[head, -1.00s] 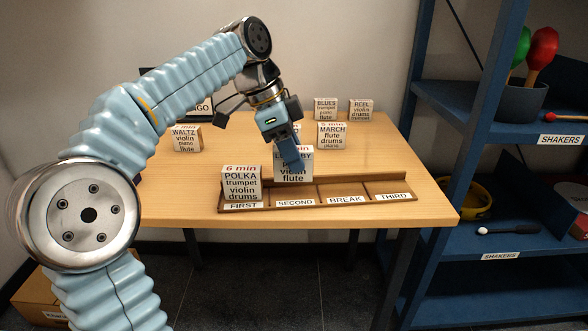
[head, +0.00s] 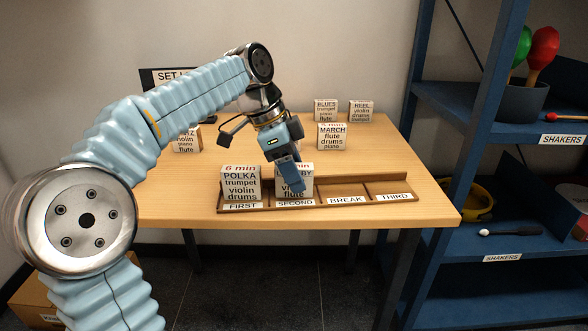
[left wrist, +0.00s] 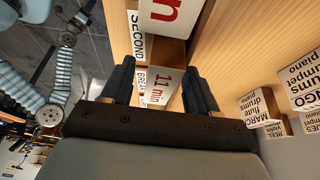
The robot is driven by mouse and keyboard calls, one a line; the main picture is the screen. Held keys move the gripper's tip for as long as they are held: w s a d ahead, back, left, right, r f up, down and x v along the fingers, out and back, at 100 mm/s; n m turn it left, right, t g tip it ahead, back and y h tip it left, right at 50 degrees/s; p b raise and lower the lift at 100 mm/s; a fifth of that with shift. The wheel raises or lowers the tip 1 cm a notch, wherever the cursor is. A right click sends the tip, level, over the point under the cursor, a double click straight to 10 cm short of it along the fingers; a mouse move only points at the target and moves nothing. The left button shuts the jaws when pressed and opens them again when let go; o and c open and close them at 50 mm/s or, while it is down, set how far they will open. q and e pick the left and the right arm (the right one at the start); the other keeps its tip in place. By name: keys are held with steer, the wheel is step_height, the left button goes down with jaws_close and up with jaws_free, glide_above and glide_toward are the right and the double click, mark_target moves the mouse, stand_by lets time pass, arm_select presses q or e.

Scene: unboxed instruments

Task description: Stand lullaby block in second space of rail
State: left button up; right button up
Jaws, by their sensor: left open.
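The lullaby block (head: 307,178) is white with black lettering and stands upright in the second space of the wooden rail (head: 345,180), above the SECOND label (head: 295,203). My left gripper (head: 291,184) is open, with its fingers still around the block and partly covering its lettering. In the left wrist view, the block's red "11 min" face (left wrist: 163,88) shows between the two spread fingers. The polka block (head: 241,182) stands in the first space, just left of the lullaby block.
The BREAK and THIRD spaces of the rail are empty. A blue shelf (head: 480,155) stands at the right.

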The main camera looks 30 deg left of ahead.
arm_select(q)
steer(key=shift+r, duration=0.1)
steer(key=shift+r, duration=0.3)
steer(key=p+v, duration=0.3)
steer(key=v, duration=0.8)
steer(key=shift+r, duration=0.3)
steer(key=shift+s+a, duration=0.1)
steer(key=shift+s, duration=0.05)
